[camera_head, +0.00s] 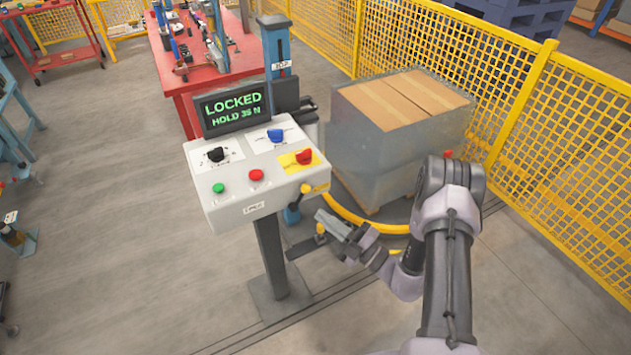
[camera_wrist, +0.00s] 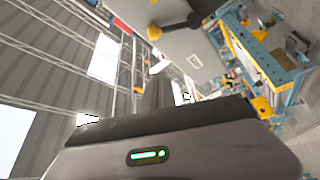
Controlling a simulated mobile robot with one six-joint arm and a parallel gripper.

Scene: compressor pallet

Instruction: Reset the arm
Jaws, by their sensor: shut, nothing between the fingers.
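My arm rises at the lower right of the head view and bends down to the left. My gripper (camera_head: 330,226) is at its end, beside the console's post and below the yellow handle on the console's right side. It is shut and empty. It looks apart from the console, though the gap is hard to judge. In the wrist view a grey body with a green light fills the bottom, and the fingertips cannot be made out. The control console (camera_head: 258,205) stands left of my gripper. Its screen (camera_head: 233,107) reads "LOCKED HOLD 35 N".
The console carries black, blue and red knobs and green and red buttons. A wrapped pallet load (camera_head: 375,150) with cardboard tops stands behind my arm. A yellow mesh fence (camera_head: 575,140) runs along the right. A red workbench (camera_head: 205,70) is behind. The floor at left centre is clear.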

